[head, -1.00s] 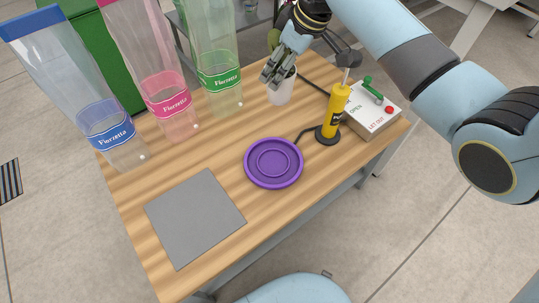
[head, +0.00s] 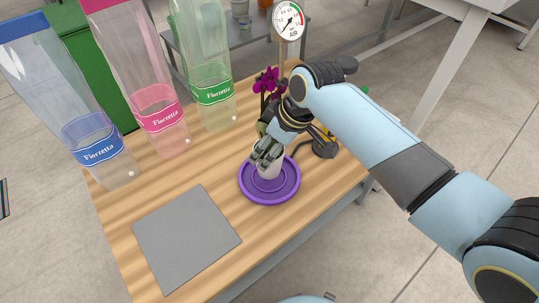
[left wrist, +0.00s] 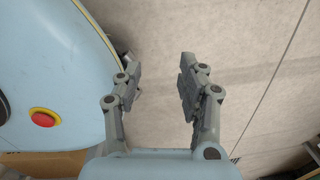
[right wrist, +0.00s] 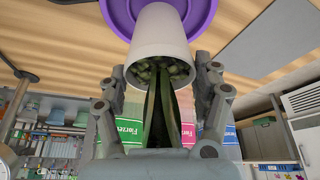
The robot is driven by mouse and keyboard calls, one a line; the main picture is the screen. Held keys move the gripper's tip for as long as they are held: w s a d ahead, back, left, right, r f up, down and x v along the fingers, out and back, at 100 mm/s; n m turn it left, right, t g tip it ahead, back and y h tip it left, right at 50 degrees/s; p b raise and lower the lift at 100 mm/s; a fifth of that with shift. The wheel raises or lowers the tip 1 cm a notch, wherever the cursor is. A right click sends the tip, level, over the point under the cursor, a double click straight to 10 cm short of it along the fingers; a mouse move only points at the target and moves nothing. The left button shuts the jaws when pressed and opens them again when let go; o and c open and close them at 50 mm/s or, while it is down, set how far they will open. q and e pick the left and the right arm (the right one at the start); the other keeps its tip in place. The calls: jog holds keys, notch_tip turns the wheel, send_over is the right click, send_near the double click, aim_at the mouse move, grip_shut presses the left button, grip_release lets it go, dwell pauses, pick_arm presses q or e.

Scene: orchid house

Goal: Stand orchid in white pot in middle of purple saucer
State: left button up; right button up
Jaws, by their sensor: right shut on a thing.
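The orchid in its white pot (head: 270,172) has magenta flowers (head: 267,80) and is over the middle of the purple saucer (head: 289,193). My right gripper (head: 267,152) is shut on it. In the right wrist view the white pot (right wrist: 158,38) sits between the fingers of the right gripper (right wrist: 164,82), with green stems and leaves below its rim. The purple saucer (right wrist: 203,14) shows behind the pot's base. I cannot tell whether the base touches the saucer. My left gripper (left wrist: 160,72) is open and empty, above the floor.
Clear sleeves with blue (head: 98,140), pink (head: 160,115) and green (head: 213,85) labels stand at the back left. A grey mat (head: 186,238) lies front left. A yellow tool on a black base (head: 325,148) is just right of the saucer, partly behind my arm. A gauge (head: 289,21) stands behind.

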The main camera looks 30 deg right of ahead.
notch_tip(320, 180, down, 3)
jog(key=shift+b, duration=0.45)
jog(key=shift+r, duration=0.1)
jog(key=o, duration=1.4)
jog(key=shift+s+r, duration=0.1)
jog(key=shift+r, duration=0.15)
pick_arm(q)
jog(key=r+p, duration=0.1)
jog(key=p, duration=0.1)
jog(key=w+r+p, duration=0.1)
jog(key=r+p, duration=0.1)
jog(key=shift+w+r+p, duration=0.1)
jog(key=shift+r+p, duration=0.05)
jog(key=shift+p, duration=0.25)
pick_arm(e)
jog(key=v, duration=1.1)
jog(key=shift+d+r, duration=0.1)
jog(key=shift+r, duration=0.1)
jog(key=shift+s, duration=0.1)
